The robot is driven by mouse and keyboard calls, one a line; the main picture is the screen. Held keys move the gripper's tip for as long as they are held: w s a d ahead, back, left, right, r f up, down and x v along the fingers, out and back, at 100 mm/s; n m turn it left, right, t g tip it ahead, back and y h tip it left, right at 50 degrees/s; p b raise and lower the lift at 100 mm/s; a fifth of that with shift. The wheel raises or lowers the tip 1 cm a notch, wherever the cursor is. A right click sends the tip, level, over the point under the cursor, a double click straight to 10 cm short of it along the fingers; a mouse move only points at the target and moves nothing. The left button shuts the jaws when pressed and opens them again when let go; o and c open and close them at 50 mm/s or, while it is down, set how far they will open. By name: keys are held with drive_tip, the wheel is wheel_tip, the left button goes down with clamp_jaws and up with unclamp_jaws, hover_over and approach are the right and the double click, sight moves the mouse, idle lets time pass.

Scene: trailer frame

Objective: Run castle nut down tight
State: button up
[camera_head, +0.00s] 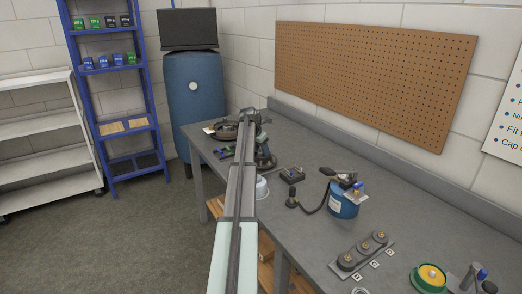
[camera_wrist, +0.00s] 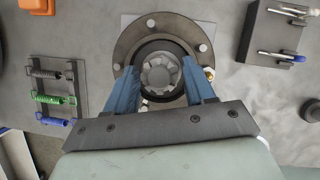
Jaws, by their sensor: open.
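The castle nut (camera_wrist: 160,73) is a grey, notched ring at the centre of a round hub (camera_wrist: 133,38) with studs around its flange. The hub lies on the bench in the wrist view. My gripper (camera_wrist: 158,68) has two blue fingers, open, one on each side of the nut, seen from above. I cannot tell whether the fingers touch it. In the head view my arm reaches to the far end of the bench and largely hides the nut.
A rack of coloured springs (camera_wrist: 54,98) lies left of the hub, and a holder with metal tools (camera_wrist: 284,30) lies to the right. On the bench (camera_head: 310,222) stand a blue canister (camera_head: 343,205), a block with several knobs (camera_head: 363,255) and a yellow-green round dish (camera_head: 430,276).

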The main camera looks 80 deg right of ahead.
drive_tip(key=c, duration=0.8)
drive_tip(key=shift+m, duration=0.3)
drive_tip(key=m, duration=0.2)
drive_tip(key=m+g+y, duration=0.1)
drive_tip(key=m, duration=0.1)
drive_tip(key=shift+w+d+g, duration=0.15)
drive_tip(key=shift+d+g, duration=0.05)
drive_tip(key=shift+g, duration=0.1)
drive_tip(key=m+y, duration=0.1)
drive_tip(key=m, duration=0.4)
drive_tip(key=shift+d+y, duration=0.15)
drive_tip(key=shift+y, duration=0.25)
drive_tip(key=m+y, duration=0.1)
drive_tip(key=m, duration=0.1)
drive_tip(key=m+y, duration=0.1)
drive_tip(key=m, duration=0.2)
drive_tip(key=shift+d+g, duration=0.1)
drive_tip(key=shift+g, duration=0.2)
drive_tip(key=shift+m+t+y, duration=0.4)
drive_tip(key=shift+m+y, duration=0.4)
drive_tip(key=shift+m, duration=1.6)
